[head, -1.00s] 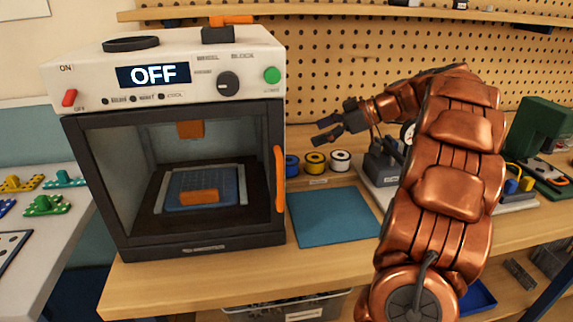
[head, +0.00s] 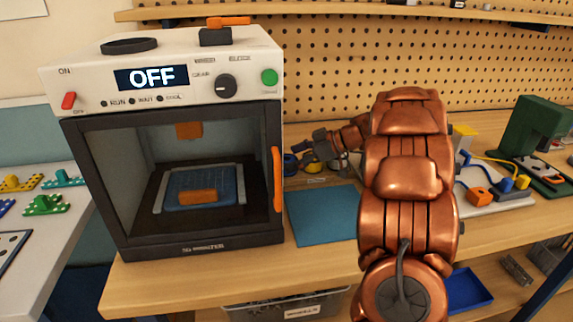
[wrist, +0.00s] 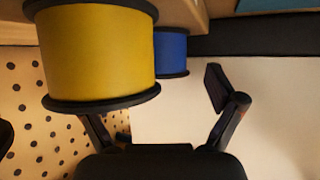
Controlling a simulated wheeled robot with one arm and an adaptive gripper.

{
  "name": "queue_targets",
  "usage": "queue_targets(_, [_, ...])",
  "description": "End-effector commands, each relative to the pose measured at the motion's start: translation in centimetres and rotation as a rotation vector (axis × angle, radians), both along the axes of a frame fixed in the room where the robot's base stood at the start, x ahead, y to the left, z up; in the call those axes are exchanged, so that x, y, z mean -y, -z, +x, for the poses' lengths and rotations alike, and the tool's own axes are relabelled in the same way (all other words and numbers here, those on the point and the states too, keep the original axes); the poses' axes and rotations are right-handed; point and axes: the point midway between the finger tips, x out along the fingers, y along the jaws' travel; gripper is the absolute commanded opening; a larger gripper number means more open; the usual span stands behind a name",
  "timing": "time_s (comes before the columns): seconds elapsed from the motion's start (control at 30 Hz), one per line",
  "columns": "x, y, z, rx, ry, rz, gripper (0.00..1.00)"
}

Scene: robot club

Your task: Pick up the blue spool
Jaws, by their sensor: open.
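The yellow spool (wrist: 98,55) is much closer to the wrist camera at upper left, overlapping the blue spool's left edge and part of one finger.
The printer (head: 185,245) stands close left of the blue spool, its orange handle (head: 278,180) facing the front. A teal mat (head: 322,220) lies clear in front of the spools. A pegboard (head: 330,65) rises behind. The white spool is hidden behind my arm.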

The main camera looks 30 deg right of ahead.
Motion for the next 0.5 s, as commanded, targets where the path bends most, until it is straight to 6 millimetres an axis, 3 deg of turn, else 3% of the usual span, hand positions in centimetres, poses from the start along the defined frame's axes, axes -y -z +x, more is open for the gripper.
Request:
queue_targets(0.33, [-0.52,0.4,0.52,0.0,0.001,0.001,0.93])
queue_targets(0.5, [-0.51,0.41,0.52,0.0,0.001,0.001,0.77])
